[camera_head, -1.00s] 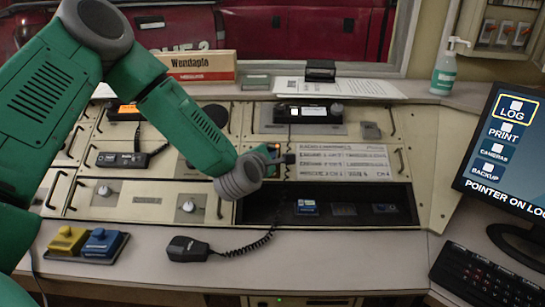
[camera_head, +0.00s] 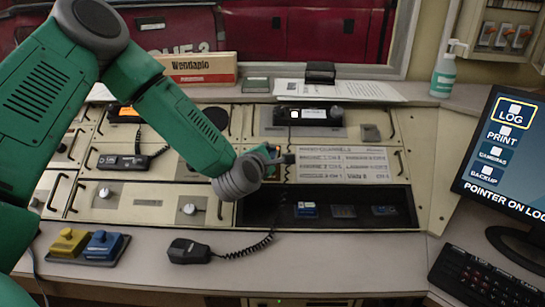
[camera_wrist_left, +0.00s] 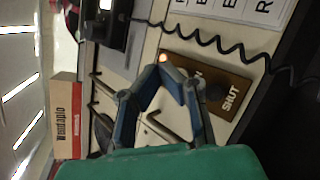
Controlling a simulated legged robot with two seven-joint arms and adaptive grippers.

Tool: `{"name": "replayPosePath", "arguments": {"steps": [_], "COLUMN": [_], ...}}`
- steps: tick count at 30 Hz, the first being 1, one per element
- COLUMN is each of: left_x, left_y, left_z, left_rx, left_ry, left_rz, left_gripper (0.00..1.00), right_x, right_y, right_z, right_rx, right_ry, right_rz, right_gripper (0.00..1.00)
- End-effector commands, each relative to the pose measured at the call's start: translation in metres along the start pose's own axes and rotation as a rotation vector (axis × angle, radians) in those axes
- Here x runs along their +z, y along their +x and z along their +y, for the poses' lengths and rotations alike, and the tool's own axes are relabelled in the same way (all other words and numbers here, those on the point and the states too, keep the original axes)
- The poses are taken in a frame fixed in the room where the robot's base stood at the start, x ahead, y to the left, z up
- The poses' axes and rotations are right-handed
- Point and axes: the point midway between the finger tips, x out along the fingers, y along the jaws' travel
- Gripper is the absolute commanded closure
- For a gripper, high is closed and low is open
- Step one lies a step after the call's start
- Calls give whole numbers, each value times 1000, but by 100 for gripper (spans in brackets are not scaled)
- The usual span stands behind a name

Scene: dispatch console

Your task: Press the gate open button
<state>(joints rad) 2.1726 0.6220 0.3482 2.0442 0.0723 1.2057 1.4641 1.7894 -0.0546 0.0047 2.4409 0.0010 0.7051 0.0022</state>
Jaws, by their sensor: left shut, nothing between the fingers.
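A brown panel (camera_wrist_left: 238,84) shows in the left wrist view, with the word SHUT readable and another label partly hidden by my fingers. A dark round button (camera_wrist_left: 214,91) sits beside the SHUT label. A small glowing spot (camera_wrist_left: 166,59) lies at the panel's other end. The gate open button itself I cannot make out clearly. My left gripper (camera_wrist_left: 165,73) is shut and empty, its fingertips over or close to the panel; contact cannot be told. In the head view my left gripper (camera_head: 284,159) is at the console's middle, hiding most of the panel. My right gripper is not in view.
A coiled cord (camera_head: 262,245) runs from a black handset (camera_head: 189,251) up near my gripper. A dark recess (camera_head: 345,215) lies below right. Yellow (camera_head: 68,241) and blue (camera_head: 103,243) blocks stand at front left. A monitor (camera_head: 510,150) stands at right.

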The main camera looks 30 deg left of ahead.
Motion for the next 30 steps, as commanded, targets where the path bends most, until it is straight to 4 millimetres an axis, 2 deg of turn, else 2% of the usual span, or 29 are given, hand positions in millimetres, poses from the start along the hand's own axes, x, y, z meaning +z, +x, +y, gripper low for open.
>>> {"name": "replayPosePath", "arguments": {"steps": [8, 22, 30], "left_x": [2, 24, 26], "left_y": [-2, -32, -35], "left_z": [1, 24, 25], "left_rx": [0, -1, 0], "left_ry": [0, -1, 0], "left_rz": [0, -1, -1], "left_gripper": [100, 100, 100], "right_x": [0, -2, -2], "right_y": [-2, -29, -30], "right_z": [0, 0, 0], "right_rx": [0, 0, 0], "right_ry": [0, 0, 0], "right_rz": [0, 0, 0], "right_gripper": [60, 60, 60]}}
